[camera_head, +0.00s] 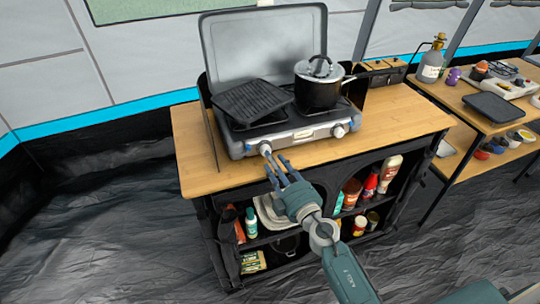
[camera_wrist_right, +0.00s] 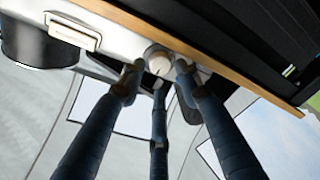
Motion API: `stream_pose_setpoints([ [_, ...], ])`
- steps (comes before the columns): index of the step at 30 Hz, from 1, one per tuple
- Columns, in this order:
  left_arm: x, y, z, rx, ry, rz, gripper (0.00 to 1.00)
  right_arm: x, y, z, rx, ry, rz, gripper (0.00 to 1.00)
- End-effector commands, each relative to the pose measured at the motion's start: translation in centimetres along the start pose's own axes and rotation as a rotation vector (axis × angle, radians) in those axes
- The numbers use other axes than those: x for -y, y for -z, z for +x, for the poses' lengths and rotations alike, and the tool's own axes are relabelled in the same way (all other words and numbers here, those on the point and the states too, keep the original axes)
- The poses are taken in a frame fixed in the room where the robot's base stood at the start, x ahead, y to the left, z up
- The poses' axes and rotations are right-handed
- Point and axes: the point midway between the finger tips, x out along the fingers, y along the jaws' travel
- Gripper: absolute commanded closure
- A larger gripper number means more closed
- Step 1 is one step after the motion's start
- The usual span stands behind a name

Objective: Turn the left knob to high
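The camping stove (camera_head: 293,136) stands on the wooden counter with its lid raised. Its left knob (camera_head: 265,148) is a small pale round knob on the front panel. My right gripper (camera_head: 273,164) reaches up to this knob from the front. In the right wrist view, the left knob (camera_wrist_right: 158,60) sits between the spread fingertips of my right gripper (camera_wrist_right: 158,76). The fingers are open around it, and contact cannot be made out. The knob's setting is not readable. The right knob (camera_head: 339,131) is clear of the gripper. My left gripper is not in view.
A black pot with a lid (camera_head: 318,88) and a ridged griddle (camera_head: 250,102) sit on the stove. Shelves with bottles (camera_head: 370,184) lie underneath. A side table (camera_head: 465,98) stands at right.

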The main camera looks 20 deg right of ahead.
Motion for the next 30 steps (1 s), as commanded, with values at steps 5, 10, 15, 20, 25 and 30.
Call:
stream_pose_setpoints([
  [5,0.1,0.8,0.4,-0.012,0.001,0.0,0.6,0.1,-0.1,2.8,0.0,-0.001,0.0,0.66],
  [10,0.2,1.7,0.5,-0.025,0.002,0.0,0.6,0.1,-0.1,3.9,0.001,0.0,0.0,0.66],
  [15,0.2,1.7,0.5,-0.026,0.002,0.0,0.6,0.1,-0.1,4.0,0.001,0.001,0.001,0.66],
  [20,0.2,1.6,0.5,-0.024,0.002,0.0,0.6,0.1,-0.1,4.0,0.001,0.0,0.001,0.74],
  [25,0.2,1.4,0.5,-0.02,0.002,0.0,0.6,0.1,-0.1,4.0,0.001,0.001,0.0,1.0],
  [30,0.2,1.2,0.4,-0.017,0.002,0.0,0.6,0.1,-0.1,4.0,0.002,0.002,-0.009,1.0],
])
